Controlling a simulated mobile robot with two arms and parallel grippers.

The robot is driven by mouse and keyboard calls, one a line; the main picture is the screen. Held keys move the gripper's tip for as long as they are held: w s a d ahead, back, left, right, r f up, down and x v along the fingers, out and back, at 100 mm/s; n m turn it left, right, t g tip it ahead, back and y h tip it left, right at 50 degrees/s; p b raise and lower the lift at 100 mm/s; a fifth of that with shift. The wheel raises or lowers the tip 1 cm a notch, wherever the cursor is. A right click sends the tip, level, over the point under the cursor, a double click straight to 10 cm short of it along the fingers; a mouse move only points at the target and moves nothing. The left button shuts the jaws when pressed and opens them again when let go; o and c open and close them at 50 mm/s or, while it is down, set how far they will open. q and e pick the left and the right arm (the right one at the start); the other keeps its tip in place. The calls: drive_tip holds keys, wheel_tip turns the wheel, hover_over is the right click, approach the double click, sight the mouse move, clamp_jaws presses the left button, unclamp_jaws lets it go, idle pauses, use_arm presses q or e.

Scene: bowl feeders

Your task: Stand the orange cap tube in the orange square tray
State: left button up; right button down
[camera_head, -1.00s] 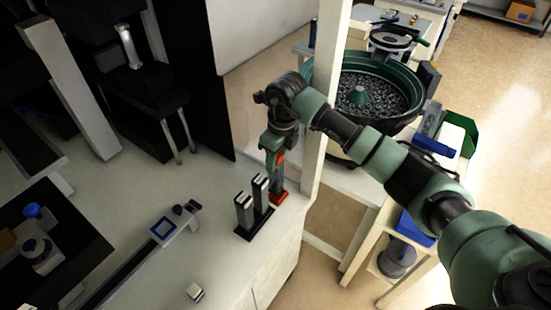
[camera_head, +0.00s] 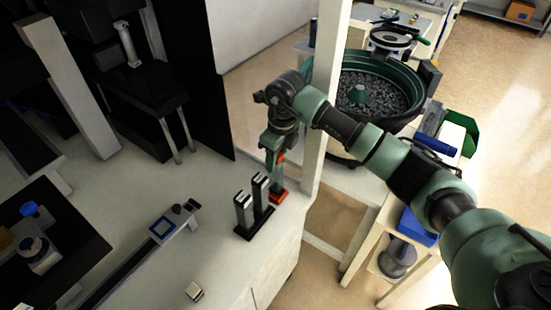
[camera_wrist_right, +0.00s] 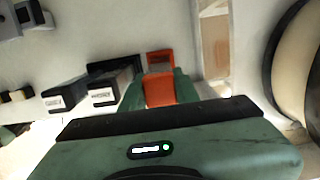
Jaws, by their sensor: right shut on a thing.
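My right gripper (camera_head: 273,153) points down over the pale bench and is shut on the orange cap tube (camera_head: 278,180). In the right wrist view the orange cap (camera_wrist_right: 160,90) fills the space between the fingers. The tube is upright, its grey lower part reaching down to the orange square tray (camera_head: 279,198). Whether its foot rests in the tray or hangs just above it cannot be told. The tray (camera_wrist_right: 160,56) also shows past the cap in the right wrist view. My left gripper is out of view.
A black holder (camera_head: 256,229) with two tall dark blocks stands close to the left of the tray. A white post (camera_head: 326,100) rises just right of my gripper, by the bench edge. A small block (camera_head: 194,291) lies nearer. A green bowl feeder (camera_head: 375,95) stands beyond.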

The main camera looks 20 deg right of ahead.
drive_tip(key=shift+f+b, duration=1.1)
idle(1.5)
idle(0.3)
drive_tip(key=c, duration=1)
unclamp_jaws()
drive_tip(key=shift+o, duration=0.2)
